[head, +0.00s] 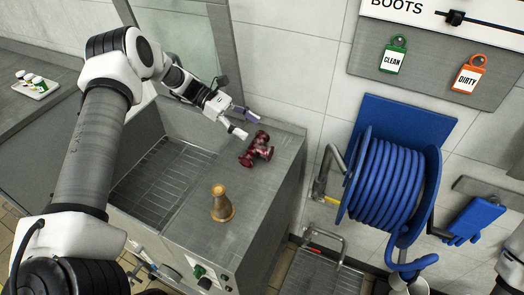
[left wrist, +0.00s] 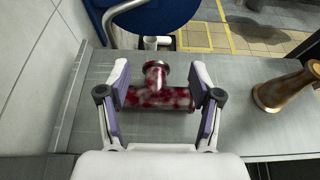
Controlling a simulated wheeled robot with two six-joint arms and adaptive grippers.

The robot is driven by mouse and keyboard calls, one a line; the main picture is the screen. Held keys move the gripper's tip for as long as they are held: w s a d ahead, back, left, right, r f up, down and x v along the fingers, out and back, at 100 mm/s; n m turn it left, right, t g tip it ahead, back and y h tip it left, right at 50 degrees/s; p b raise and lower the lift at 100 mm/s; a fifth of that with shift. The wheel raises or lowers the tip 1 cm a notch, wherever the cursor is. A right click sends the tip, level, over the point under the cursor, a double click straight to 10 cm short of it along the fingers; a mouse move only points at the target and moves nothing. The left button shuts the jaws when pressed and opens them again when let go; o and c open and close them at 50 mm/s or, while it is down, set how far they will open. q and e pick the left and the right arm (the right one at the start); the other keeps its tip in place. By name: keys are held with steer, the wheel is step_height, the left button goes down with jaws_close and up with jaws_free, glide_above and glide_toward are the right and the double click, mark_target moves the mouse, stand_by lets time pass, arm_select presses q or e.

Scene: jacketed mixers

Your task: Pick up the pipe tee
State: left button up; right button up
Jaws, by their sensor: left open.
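The pipe tee (head: 257,149), dark red and blotchy, lies on the grey metal counter beside the sink basin. In the left wrist view the tee (left wrist: 157,97) appears between the two finger pads, its branch pointing away from me. My left gripper (head: 242,122) is open, just behind and to the left of the tee in the head view. In the left wrist view my left gripper (left wrist: 160,98) has a finger at each end of the tee's run; I cannot tell whether they touch it. My right gripper is out of view.
A brass-coloured fitting (head: 221,204) stands on the counter nearer me; it shows at right in the left wrist view (left wrist: 286,87). A sink with a wire rack (head: 155,185) lies left. A blue hose reel (head: 385,187) hangs on the wall at right.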

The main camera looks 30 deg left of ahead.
arm_select(q)
steer(key=b, duration=0.3)
glide_toward(269, 149)
steer(key=shift+w+d+f, duration=0.2)
steer(key=shift+d+f, duration=0.6)
steer(key=shift+d, duration=0.25)
steer(key=shift+w+d+f, duration=0.1)
steer(key=shift+f, duration=0.05)
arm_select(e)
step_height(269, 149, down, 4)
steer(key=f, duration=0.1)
arm_select(q)
steer(key=shift+d, duration=0.4)
steer(key=p+x, duration=0.4)
steer(key=x, duration=0.2)
steer(key=shift+d, duration=0.25)
steer(key=shift+w+d+f, duration=0.1)
steer(key=shift+d, duration=0.05)
jaws_close()
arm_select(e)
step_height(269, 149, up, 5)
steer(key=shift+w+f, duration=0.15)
